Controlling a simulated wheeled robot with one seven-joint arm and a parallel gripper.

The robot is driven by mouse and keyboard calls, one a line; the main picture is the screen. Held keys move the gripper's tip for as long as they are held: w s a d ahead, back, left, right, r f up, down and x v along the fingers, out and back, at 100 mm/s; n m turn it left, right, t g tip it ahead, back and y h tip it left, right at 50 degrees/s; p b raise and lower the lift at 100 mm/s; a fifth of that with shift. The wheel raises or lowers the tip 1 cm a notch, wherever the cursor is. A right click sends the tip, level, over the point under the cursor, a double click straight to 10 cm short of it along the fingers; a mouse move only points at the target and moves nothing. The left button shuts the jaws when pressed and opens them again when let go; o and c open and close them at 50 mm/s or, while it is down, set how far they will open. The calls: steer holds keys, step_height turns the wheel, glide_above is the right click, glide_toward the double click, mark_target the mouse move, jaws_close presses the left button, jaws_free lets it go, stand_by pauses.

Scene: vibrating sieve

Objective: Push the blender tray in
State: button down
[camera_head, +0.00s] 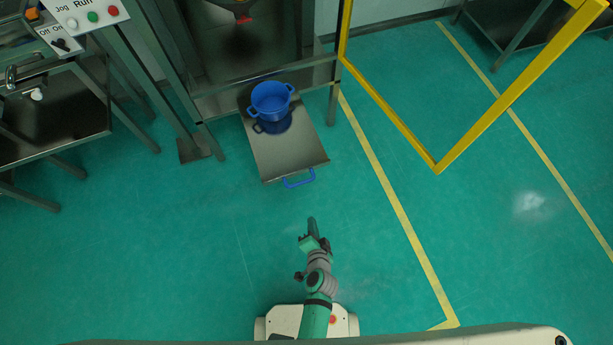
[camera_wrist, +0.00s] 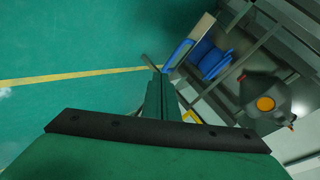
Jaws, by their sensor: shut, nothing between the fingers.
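The blender tray (camera_head: 290,155) is a flat grey metal plate that sticks out from the front of the machine in the head view. A blue handle (camera_head: 299,181) is on its front edge. A blue two-handled pot (camera_head: 271,98) stands on the tray's rear part. My gripper (camera_head: 312,222) is in front of the handle and apart from it, shut and empty. In the wrist view my gripper's fingers (camera_wrist: 161,88) are together, and the blue handle (camera_wrist: 178,53) and pot (camera_wrist: 210,60) show beyond them.
The machine's metal frame (camera_head: 265,91) stands behind the tray. An open yellow-framed door (camera_head: 505,105) swings out at the right. A control panel (camera_head: 85,15) and a dark table (camera_head: 50,125) are at the left. The green floor around my gripper is clear.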

steer(key=w+f+m+y, duration=0.1)
steer(key=w+f+m, duration=0.1)
steer(key=w, duration=0.5)
steer(key=m+y, duration=0.2)
glide_toward(304, 171)
steer(key=x, duration=0.5)
steer(key=shift+w+a+f, duration=0.1)
steer(key=shift+w+a, duration=0.2)
steer(key=shift+w, duration=0.15)
